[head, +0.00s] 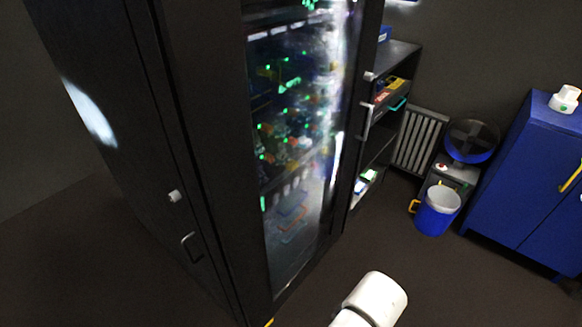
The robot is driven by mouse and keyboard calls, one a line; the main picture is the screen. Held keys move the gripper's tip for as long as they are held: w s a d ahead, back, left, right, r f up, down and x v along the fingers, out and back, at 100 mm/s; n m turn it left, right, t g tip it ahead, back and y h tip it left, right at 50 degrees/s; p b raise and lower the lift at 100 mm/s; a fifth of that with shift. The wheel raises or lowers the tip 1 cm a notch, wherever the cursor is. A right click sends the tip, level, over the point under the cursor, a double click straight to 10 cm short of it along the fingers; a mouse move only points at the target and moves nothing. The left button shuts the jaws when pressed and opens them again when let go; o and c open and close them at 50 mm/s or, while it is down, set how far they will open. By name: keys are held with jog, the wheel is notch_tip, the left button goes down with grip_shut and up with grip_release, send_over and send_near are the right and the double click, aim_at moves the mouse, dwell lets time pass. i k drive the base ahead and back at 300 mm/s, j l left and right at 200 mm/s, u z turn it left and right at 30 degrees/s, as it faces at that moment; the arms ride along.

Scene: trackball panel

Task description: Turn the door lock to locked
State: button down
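A tall dark cabinet (180,110) with a glass front fills the left and middle of the head view. A small pale knob (175,196) sits on its left panel, above a dark handle (190,246). Another small pale knob (369,76) sits at the right edge of the glass door (295,150), above a pale upright handle (365,121). I cannot tell which knob is the door lock, and their turned positions are too small to read. A white rounded link of my arm shows at the bottom; my gripper is not in view.
A dark shelf (398,52) stands right of the cabinet, beside a radiator (421,140) and a fan (472,140). A blue bucket (437,212) stands on the floor. A blue cupboard (530,175) is at the right. The floor (470,285) at lower right is clear.

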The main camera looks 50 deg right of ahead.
aim_at(369, 76)
jog(key=z, duration=1.25)
